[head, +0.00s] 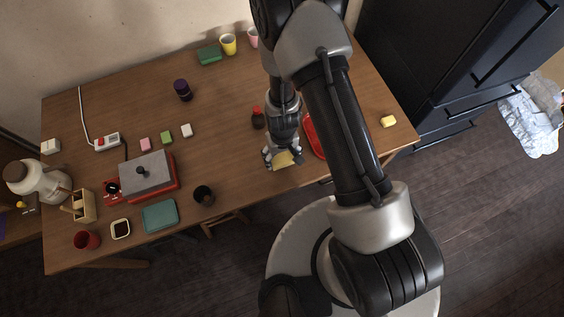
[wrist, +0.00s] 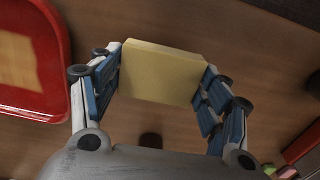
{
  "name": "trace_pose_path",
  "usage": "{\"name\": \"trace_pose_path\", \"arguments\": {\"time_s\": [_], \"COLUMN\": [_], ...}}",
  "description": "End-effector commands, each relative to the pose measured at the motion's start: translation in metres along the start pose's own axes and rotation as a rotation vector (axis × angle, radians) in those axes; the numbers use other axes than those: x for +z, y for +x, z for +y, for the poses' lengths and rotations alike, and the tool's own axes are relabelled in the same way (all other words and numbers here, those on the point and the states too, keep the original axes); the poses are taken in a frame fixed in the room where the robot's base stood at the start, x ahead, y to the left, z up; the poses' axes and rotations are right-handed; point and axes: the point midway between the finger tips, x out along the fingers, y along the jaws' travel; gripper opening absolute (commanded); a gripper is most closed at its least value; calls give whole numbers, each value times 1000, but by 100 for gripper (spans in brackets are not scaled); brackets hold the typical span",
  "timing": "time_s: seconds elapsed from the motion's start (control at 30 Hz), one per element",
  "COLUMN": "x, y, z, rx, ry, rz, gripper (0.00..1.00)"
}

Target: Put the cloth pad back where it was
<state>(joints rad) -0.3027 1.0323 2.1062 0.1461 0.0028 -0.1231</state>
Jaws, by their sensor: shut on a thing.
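The cloth pad (wrist: 160,72) looks like a pale yellow, flat rectangular block. In the wrist view it sits between the two blue-lined fingers of my gripper (wrist: 160,88), which is shut on it at its left and right sides. In the head view my gripper (head: 281,157) is over the front part of the wooden table, with the pad (head: 284,160) at its tip. I cannot tell how far the pad is above the tabletop. The place it came from is not marked in these frames.
A red tray (head: 312,136) lies right of my gripper, partly hidden by my arm; it also shows in the wrist view (wrist: 58,60). A dark red-capped bottle (head: 258,118) stands close left. A yellow block (head: 388,121) lies far right. A black cup (head: 204,195) stands left.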

Motion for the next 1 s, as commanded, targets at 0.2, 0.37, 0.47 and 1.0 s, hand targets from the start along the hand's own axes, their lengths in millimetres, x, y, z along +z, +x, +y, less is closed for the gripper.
{"name": "trace_pose_path", "arguments": {"time_s": [0.2, 0.37, 0.47, 1.0], "x": [0, 0, 0, 0], "y": [23, 42, 44, 44], "z": [0, 0, 0, 0], "rx": [0, 0, 0, 0], "ry": [-1, 0, 0, 0], "rz": [0, 0, 0, 0], "gripper": [48, 48, 48, 83]}}
